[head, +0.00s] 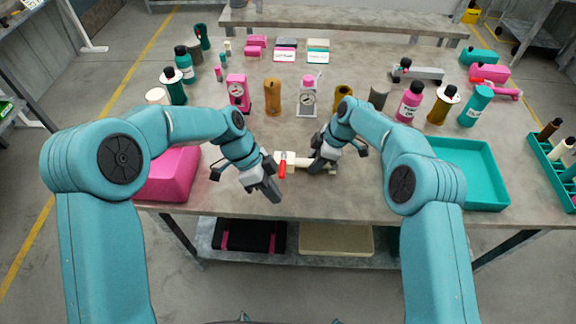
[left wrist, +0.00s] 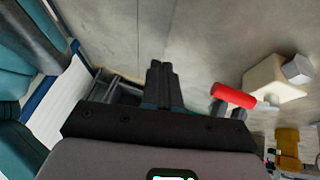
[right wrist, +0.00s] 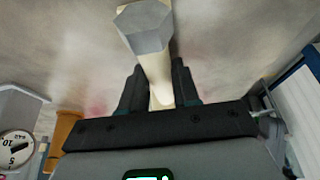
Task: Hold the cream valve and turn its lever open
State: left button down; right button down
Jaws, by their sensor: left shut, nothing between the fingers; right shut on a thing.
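The cream valve (head: 302,161) lies near the front edge of the table, between my two arms. Its red lever (head: 282,169) is at its left part and points toward the front edge. My right gripper (head: 322,165) is shut on the valve's cream pipe; the right wrist view shows the pipe (right wrist: 156,70) between the fingers, with a grey hexagonal end (right wrist: 147,36) beyond. My left gripper (head: 273,192) is shut and empty, just left of and in front of the lever. In the left wrist view, the red lever (left wrist: 233,96) is right of the closed fingertips (left wrist: 162,70), with a gap between.
Bare tabletop surrounds the valve.

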aim_at(283, 166)
pick_arm(q)
jog(key=w+d+r+t+y, duration=0.2)
jog(key=w+d+r+t, duration=0.15)
jog(key=w+r, duration=0.55)
jog(key=shift+g, duration=0.35)
jog(key=f, duration=0.3)
jog(key=s+f, duration=0.1)
jog(key=f, duration=0.4)
jog(key=shift+s+d+f, duration=0.2)
jog(key=shift+d+f, duration=0.05)
jog(key=shift+f, duration=0.05)
jog(key=shift+a+f, duration=0.1)
jog(key=shift+a, duration=0.25)
